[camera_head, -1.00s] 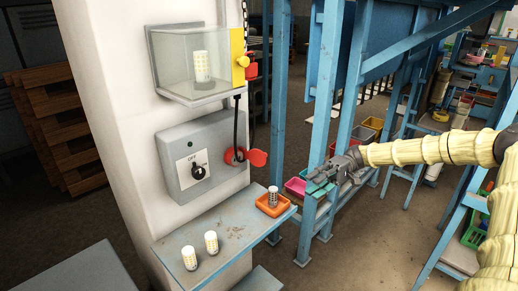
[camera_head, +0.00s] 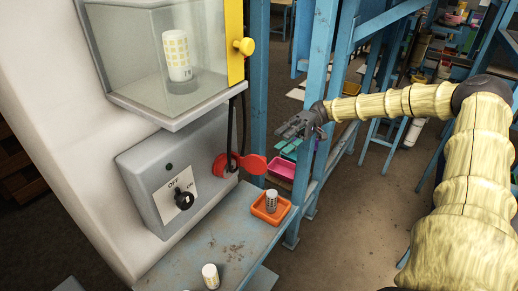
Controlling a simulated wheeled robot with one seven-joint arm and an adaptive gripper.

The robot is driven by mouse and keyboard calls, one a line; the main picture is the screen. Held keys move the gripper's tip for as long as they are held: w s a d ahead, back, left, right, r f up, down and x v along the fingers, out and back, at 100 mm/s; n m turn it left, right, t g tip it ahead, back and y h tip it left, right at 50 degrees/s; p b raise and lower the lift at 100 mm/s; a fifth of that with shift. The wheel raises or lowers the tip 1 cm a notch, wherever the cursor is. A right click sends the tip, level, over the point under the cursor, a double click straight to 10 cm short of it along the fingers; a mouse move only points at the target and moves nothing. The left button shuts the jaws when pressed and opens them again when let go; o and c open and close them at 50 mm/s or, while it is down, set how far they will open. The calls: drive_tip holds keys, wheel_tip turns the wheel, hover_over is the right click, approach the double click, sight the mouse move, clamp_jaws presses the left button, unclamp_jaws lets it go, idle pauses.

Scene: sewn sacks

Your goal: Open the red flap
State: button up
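The red flap (camera_head: 252,164) is a rounded red piece that sticks out to the right from a red round fitting (camera_head: 222,164) on the right side of the grey switch box. A black cord hangs down in front of this fitting. I cannot tell whether the flap covers an opening. My gripper (camera_head: 281,129) is grey and points left, up and to the right of the flap in the picture. It appears apart from the flap, with nothing seen in it. Its fingers are too small to tell whether they are open or shut.
A clear case with a yellow edge and knob (camera_head: 244,46) sits above the switch box (camera_head: 160,180). Below, a blue shelf (camera_head: 205,250) carries an orange tray (camera_head: 270,220) and a white cylinder (camera_head: 210,276). Blue posts (camera_head: 320,70) stand behind my gripper.

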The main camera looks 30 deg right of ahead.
sight(265, 159)
drive_tip(key=p+x, duration=0.3)
drive_tip(key=x, duration=0.6)
drive_tip(key=shift+s+a+p, duration=0.2)
drive_tip(key=shift+s+p, duration=0.15)
drive_tip(key=shift+s+r, duration=0.1)
drive_tip(key=shift+s, duration=0.15)
drive_tip(key=c, duration=0.4)
clamp_jaws()
